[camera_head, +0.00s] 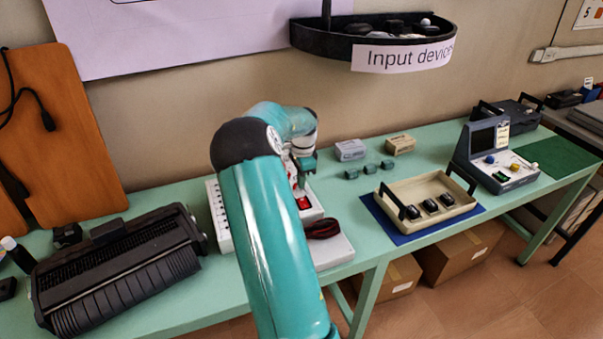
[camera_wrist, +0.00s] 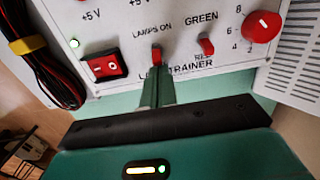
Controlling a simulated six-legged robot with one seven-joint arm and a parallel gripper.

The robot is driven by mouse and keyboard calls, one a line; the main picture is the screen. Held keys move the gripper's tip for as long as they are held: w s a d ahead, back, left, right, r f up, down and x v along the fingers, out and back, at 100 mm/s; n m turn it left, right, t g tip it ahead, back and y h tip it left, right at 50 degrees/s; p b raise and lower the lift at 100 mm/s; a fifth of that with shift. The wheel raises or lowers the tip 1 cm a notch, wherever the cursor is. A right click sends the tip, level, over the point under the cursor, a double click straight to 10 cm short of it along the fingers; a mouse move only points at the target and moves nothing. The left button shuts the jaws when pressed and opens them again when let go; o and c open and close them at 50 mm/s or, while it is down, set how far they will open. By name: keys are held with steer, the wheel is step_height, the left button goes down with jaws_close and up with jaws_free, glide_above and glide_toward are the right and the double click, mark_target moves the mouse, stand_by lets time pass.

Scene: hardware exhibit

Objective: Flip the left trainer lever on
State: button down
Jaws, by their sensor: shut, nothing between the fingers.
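The trainer is a white panel (camera_wrist: 125,48) in the wrist view, its "TRAINER" label partly hidden by my gripper. The left trainer lever (camera_wrist: 156,54) is a small red lever under the words "LAMPS ON". A second red lever (camera_wrist: 206,45) sits to its right between "GREEN" and "RED". My gripper (camera_wrist: 159,72) is shut and empty, its tips just below the left lever; I cannot tell whether they touch it. In the head view, my gripper (camera_head: 303,170) is over the white trainer (camera_head: 219,217), which my arm partly hides. The left lever is not discernible there.
A red rocker switch (camera_wrist: 103,66) is left of the levers, and a red knob (camera_wrist: 262,27) right. Black and red cables (camera_wrist: 40,60) are bundled at the left. A black typewriter-like machine (camera_head: 118,268) and a beige tray (camera_head: 430,204) flank the trainer on the green table.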

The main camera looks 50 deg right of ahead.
mark_target(295, 184)
steer(key=shift+w+a+r+g+h, duration=0.1)
steer(key=shift+a+r+g+h, duration=0.15)
steer(key=shift+h, duration=0.3)
steer(key=shift+w+a+g+h, duration=0.15)
steer(key=shift+g+h, duration=0.2)
steer(key=shift+h, duration=0.2)
stand_by(0.4)
steer(key=shift+a, duration=0.1)
steer(key=shift+w+a+r+g+h, duration=0.1)
steer(key=shift+w+a+g+h, duration=0.15)
steer(key=shift+g+h, duration=0.35)
steer(key=shift+w+a+g+h, duration=0.1)
steer(key=shift+a+g+h, duration=0.2)
steer(key=shift+h, duration=0.5)
steer(key=shift+s+d, duration=0.1)
steer(key=shift+d, duration=0.05)
steer(key=shift+r, duration=0.15)
steer(key=shift+r, duration=0.7)
